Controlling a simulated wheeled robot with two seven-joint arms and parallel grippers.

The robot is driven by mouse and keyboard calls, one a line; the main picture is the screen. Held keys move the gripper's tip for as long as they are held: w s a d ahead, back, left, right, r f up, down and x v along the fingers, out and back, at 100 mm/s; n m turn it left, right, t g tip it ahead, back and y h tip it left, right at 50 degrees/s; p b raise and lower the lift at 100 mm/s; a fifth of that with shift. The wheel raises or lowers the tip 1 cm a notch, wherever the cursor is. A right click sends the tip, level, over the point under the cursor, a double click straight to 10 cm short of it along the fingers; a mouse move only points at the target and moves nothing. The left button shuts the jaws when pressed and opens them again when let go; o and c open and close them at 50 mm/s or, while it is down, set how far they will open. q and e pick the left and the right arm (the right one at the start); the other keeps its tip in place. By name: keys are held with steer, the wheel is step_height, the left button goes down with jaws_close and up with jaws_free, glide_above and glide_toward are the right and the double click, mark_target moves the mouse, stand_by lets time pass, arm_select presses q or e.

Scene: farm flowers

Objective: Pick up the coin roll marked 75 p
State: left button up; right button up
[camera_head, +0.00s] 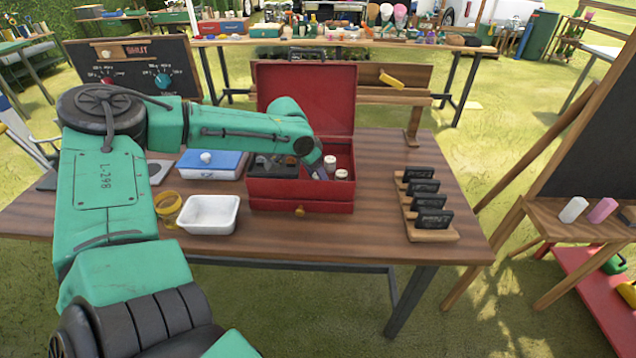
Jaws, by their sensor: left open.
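A red box (299,205) with its lid raised stands on the wooden table. Two small pale rolls stand upright in its right part: one roll (330,161) farther back and one roll (342,174) nearer the front. Their markings are too small to read, so I cannot tell which is the 75 p one. My left arm reaches in from the left, and my left gripper (318,171) points down into the box, just left of the rolls. It is open; its fingertips are small and partly hidden, and I cannot tell whether they touch anything. My right gripper is not in view.
A white dish (209,214), a yellow tape ring (169,204) and a blue-and-white box (211,164) lie left of the red box. A wooden rack (436,236) with several small black signs stands on the right. The table between box and rack is clear.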

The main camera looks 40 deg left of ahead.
arm_select(q)
steer(key=shift+w+f, duration=0.25)
steer(key=shift+r, duration=0.1)
jaws_close()
